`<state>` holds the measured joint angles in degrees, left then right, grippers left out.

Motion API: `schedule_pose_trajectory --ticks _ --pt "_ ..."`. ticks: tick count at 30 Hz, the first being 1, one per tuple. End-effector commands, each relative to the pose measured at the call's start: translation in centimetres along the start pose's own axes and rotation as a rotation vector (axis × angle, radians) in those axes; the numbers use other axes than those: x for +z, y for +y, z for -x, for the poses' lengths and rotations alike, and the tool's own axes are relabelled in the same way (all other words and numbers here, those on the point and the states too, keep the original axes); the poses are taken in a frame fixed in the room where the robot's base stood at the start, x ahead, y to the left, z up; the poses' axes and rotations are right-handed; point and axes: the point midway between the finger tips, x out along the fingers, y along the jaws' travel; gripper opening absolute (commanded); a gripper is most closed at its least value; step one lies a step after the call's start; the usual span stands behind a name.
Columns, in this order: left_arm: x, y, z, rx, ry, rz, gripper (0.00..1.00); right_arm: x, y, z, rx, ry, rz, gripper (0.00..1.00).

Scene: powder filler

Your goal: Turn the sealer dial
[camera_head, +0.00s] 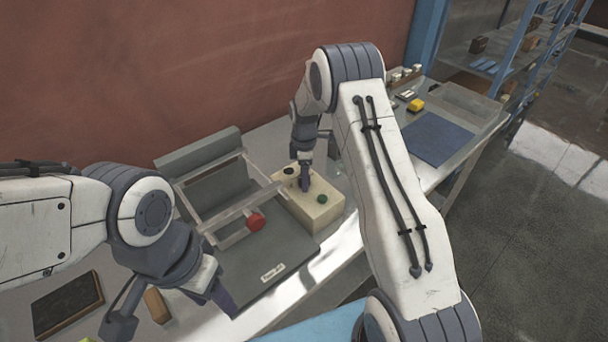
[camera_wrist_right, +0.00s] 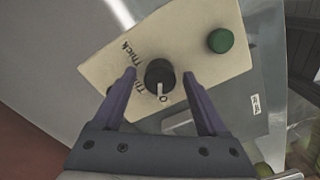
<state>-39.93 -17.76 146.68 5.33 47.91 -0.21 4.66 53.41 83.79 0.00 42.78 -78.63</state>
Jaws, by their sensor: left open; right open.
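The sealer dial (camera_wrist_right: 160,74) is a round black knob with a white pointer, on a cream control box (camera_wrist_right: 110,62). In the right wrist view its pointer faces the bottom edge, near a "0" mark. Partly hidden handwritten labels, one reading "Thick", stand left of it. My right gripper (camera_wrist_right: 159,77) is open, with one purple finger on each side of the dial; I cannot tell whether they touch it. In the head view the right gripper (camera_head: 304,182) is over the cream box (camera_head: 316,211). My left gripper (camera_head: 168,312) is open and empty at the lower left.
A green button (camera_wrist_right: 221,40) is on the same box, also seen in the head view (camera_head: 321,199). Left of the box stands a grey sealer frame (camera_head: 222,222) with a red knob (camera_head: 256,221). A dark tray (camera_head: 67,303) and wooden block (camera_head: 157,306) lie near my left gripper.

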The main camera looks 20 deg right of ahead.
Motion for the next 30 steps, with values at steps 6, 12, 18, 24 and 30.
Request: schedule_pose_trajectory --ticks 6,12,18,24,30 --pt "0.0 0.0 0.0 0.0 0.0 0.0 0.5 0.0 0.0 0.0 0.0 0.0 0.0 0.18" --pt "0.0 0.0 0.0 0.0 0.0 0.0 0.5 0.0 0.0 0.0 0.0 0.0 -0.003 0.0" --pt "0.0 0.0 -0.3 0.0 0.0 0.001 0.5 0.0 0.0 0.0 0.0 0.0 -0.042 0.0" --pt "0.1 -0.1 -1.0 0.0 0.0 0.002 0.5 0.0 0.0 -0.1 -0.001 0.0 -0.153 0.0" --pt "0.1 -0.1 -1.8 0.0 0.0 0.003 0.5 0.0 0.0 -0.1 0.001 0.0 -0.327 0.0"
